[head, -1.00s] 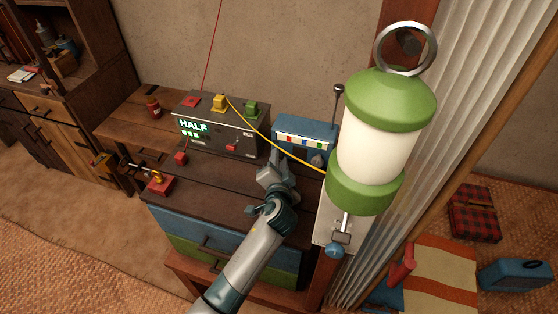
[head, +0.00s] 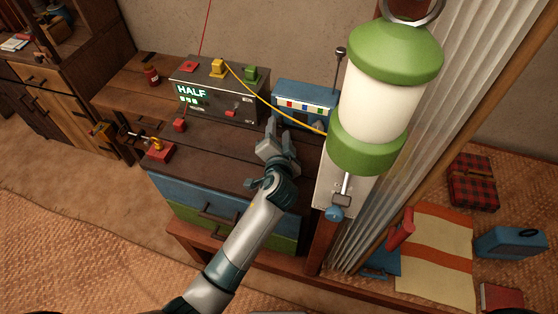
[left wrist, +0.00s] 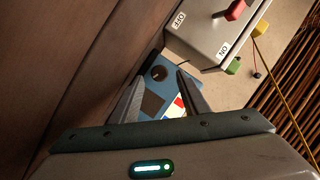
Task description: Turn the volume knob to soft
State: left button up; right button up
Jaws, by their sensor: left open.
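A blue radio (head: 303,94) with a row of coloured keys stands at the back of the dark cabinet top, left of the lantern. In the left wrist view, its dark round knob (left wrist: 158,73) shows on the blue face. My left gripper (head: 281,132) is in front of the radio in the head view, with its jaws apart and nothing between them. In the left wrist view, the knob appears between the fingertips (left wrist: 161,80) of this gripper. I cannot tell whether they touch it. The knob's marking is not readable. My right gripper is not in view.
A grey control box (head: 218,92) reading "HALF" stands left of the radio. A yellow cord (head: 271,105) runs from it past the radio. A large green and white lantern (head: 385,95) is close on the right. A red-based device (head: 159,150) sits at the cabinet's left edge.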

pick_arm(q)
jog(key=b+v, duration=0.3)
jog(key=v, duration=1)
jog(key=shift+s, duration=0.2)
jog(key=shift+s+r, duration=0.15)
jog(key=shift+s, duration=0.4)
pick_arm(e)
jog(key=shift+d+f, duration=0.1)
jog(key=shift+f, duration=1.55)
pick_arm(q)
jog(key=shift+a, duration=0.1)
